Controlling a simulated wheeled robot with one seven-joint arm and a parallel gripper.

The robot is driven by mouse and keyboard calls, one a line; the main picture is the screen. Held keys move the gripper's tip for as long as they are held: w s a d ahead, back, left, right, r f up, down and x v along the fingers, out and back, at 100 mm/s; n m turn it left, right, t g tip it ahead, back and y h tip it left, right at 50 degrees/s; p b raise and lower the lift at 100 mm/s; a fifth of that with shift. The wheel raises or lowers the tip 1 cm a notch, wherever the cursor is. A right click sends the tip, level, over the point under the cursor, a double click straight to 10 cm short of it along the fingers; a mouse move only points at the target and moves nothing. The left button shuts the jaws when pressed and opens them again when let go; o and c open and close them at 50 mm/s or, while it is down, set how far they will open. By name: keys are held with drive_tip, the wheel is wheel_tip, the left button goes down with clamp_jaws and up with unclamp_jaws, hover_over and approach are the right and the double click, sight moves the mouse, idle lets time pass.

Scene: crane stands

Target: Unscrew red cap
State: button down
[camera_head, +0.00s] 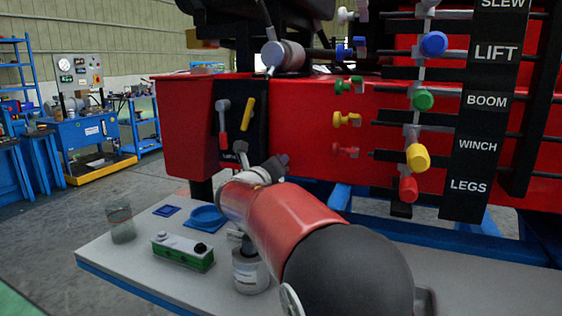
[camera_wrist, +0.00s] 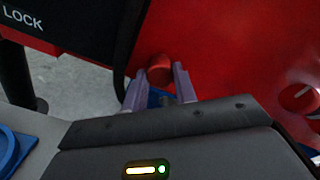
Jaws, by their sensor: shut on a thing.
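The red cap (camera_wrist: 159,68) is round and sits in front of the red crane body in the wrist view. My gripper's two pale purple fingers (camera_wrist: 160,80) are on either side of it, shut on it. In the head view my gripper (camera_head: 279,163) is up against the red crane body, right of the black lever panel. The cap is hidden there behind my gripper and arm.
A black panel (camera_head: 244,123) with red- and yellow-handled levers is left of my gripper. Coloured couplings (camera_head: 346,119) and valve knobs (camera_head: 418,157) are to the right. Below, a grey bench (camera_head: 135,247) holds a jar (camera_head: 249,270), a green box (camera_head: 183,254), a blue dish (camera_head: 207,217) and a glass (camera_head: 121,225).

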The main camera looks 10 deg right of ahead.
drive_tip(key=n, duration=0.5)
idle(0.3)
drive_tip(key=c, duration=1)
unclamp_jaws()
drive_tip(key=shift+c, duration=0.9)
drive_tip(key=shift+f, duration=0.1)
